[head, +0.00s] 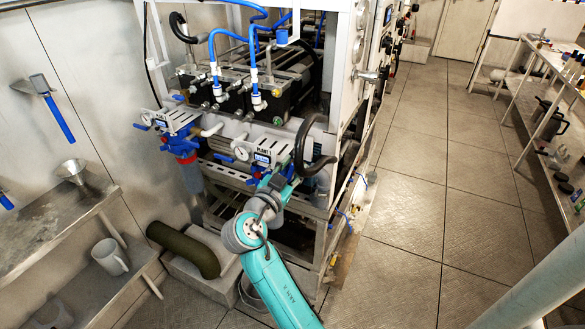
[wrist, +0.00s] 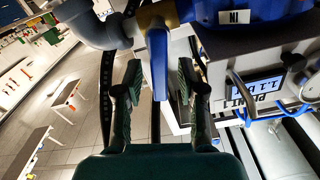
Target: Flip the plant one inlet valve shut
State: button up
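The Plant 1 panel (head: 262,150) with its small display stands on the front of the machine frame. The display also shows in the wrist view (wrist: 267,82). In the wrist view, a blue valve lever (wrist: 157,55) hangs from a brass valve body beside a blue housing (wrist: 245,12) marked "IN". My gripper (wrist: 160,78) is open, with one dark finger on each side of the lever and visible gaps to both. In the head view my gripper (head: 277,184) is just below the Plant 1 panel and hides the lever there.
Another blue lever (head: 225,157) sits left of the Plant 1 panel. A second panel with a gauge (head: 170,120) is further left. A dark curved hose (head: 312,148) stands close right of my gripper. A green cylinder (head: 185,248) lies at lower left. The tiled floor on the right is clear.

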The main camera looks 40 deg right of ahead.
grip_shut()
jog(key=shift+w+a+n, duration=0.15)
jog(key=shift+w+n, duration=0.15)
jog(key=shift+n, duration=0.55)
jog(key=shift+w+a+n, duration=0.1)
jog(key=shift+w+n, duration=0.15)
jog(key=shift+n, duration=0.6)
jog(key=shift+o, duration=0.4)
grip_release()
jog(key=shift+r, duration=0.1)
